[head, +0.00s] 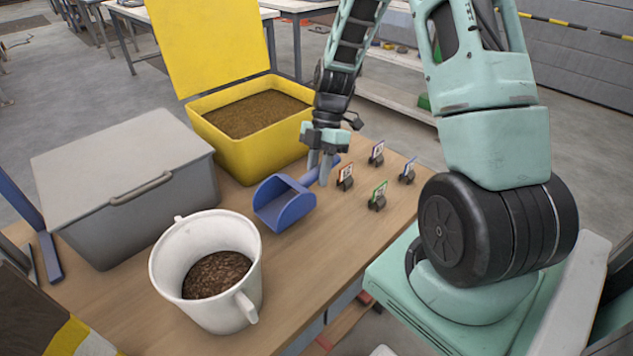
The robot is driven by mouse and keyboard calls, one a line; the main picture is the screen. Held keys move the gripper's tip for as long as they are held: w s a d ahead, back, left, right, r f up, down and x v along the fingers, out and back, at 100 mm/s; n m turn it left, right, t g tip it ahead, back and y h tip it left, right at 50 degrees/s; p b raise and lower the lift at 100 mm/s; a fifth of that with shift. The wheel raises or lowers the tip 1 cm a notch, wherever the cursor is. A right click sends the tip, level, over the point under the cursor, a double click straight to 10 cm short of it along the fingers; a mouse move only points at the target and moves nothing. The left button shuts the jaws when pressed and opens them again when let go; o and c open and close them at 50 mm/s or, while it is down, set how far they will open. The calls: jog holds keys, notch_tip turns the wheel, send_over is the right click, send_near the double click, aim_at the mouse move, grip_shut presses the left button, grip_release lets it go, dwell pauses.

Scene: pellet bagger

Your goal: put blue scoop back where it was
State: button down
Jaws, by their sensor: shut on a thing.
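The blue scoop (284,206) is at the middle of the wooden table, its bowl toward the lower left and its handle toward the upper right. My gripper (321,173) points down and is shut on the handle. The scoop looks empty. I cannot tell whether it touches the table or hangs just above it. Part of the handle is hidden by the fingers.
An open yellow bin (228,152) of brown pellets stands behind the scoop. A closed grey box (120,180) is at left, a white bucket (172,268) with dark pellets in front. Several small tag holders (376,196) stand close right of my gripper.

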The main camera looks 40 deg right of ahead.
jog(key=shift+f, duration=1.5)
jog(key=c, duration=1.2)
grip_release()
jog(key=shift+o, duration=0.2)
jog(key=shift+r, duration=0.1)
